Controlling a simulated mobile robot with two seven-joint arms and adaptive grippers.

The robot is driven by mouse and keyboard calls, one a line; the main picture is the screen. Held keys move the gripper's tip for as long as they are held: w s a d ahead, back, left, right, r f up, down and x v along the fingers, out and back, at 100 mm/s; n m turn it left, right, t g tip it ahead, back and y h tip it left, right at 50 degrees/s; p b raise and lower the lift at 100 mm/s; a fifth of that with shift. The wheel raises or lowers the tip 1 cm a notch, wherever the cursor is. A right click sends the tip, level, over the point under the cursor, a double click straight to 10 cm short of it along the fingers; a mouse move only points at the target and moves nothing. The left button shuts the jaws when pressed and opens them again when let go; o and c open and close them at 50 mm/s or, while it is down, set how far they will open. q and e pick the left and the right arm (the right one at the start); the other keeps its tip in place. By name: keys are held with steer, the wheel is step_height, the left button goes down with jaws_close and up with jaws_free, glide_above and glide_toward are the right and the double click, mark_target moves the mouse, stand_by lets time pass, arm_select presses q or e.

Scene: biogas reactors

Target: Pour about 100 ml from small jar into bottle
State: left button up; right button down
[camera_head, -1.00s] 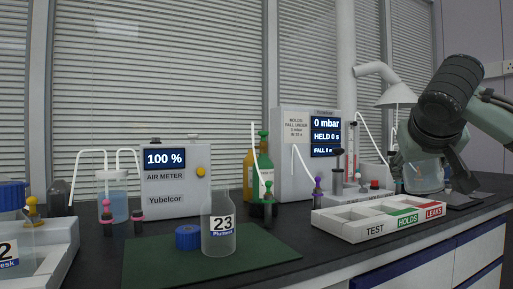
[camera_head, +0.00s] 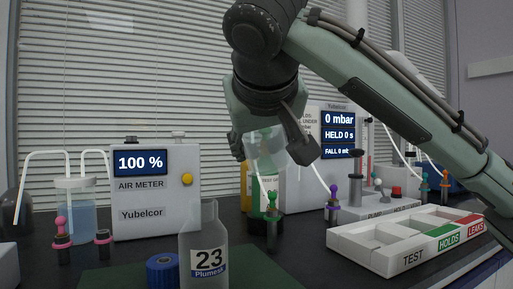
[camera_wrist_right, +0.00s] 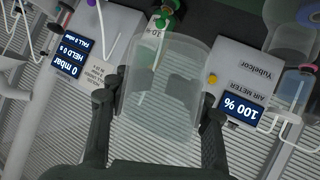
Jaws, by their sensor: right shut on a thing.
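The bottle (camera_head: 206,243), clear and labelled 23, stands upright and uncapped on the green mat. A blue cap (camera_head: 163,270) lies on the mat just left of it. My right gripper (camera_head: 271,146) is shut on a clear small jar (camera_head: 268,152), held in the air behind and to the right of the bottle, above its mouth level. The jar also shows between the two dark fingers in the right wrist view (camera_wrist_right: 165,85). Its liquid level is hard to make out. The jar is apart from the bottle. My left gripper is not in view.
The air meter (camera_head: 155,200) stands behind at the left, with a tubed vessel (camera_head: 75,215) beside it. A green-capped bottle and stoppers (camera_head: 272,215) stand behind the jar. A white sorting tray (camera_head: 375,256) lies at the right. The green mat (camera_head: 250,268) is clear right of the bottle.

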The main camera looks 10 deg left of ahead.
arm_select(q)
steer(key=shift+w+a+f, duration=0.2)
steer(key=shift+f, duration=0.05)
arm_select(e)
steer(key=shift+s+a+f+n+t+h, duration=0.15)
steer(key=shift+a+f+n+h, duration=0.2)
steer(key=shift+f, duration=0.2)
steer(key=shift+s+a+f+n+t+h, duration=0.1)
steer(key=shift+a+f+n+t+h, duration=0.15)
steer(key=shift+f+n, duration=0.25)
steer(key=shift+s+a+f+n+t+h, duration=0.1)
steer(key=shift+a+f+n+h, duration=0.25)
steer(key=shift+f, duration=0.25)
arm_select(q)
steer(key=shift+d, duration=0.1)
arm_select(e)
steer(key=shift+s, duration=0.1)
steer(key=shift+n, duration=0.3)
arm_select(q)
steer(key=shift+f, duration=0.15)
arm_select(e)
steer(key=shift+d+n+t+h, duration=0.15)
steer(key=shift+n+t+h, duration=0.15)
steer(key=shift+n+h, duration=0.15)
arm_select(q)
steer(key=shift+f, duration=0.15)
arm_select(e)
steer(key=shift+n, duration=0.35)
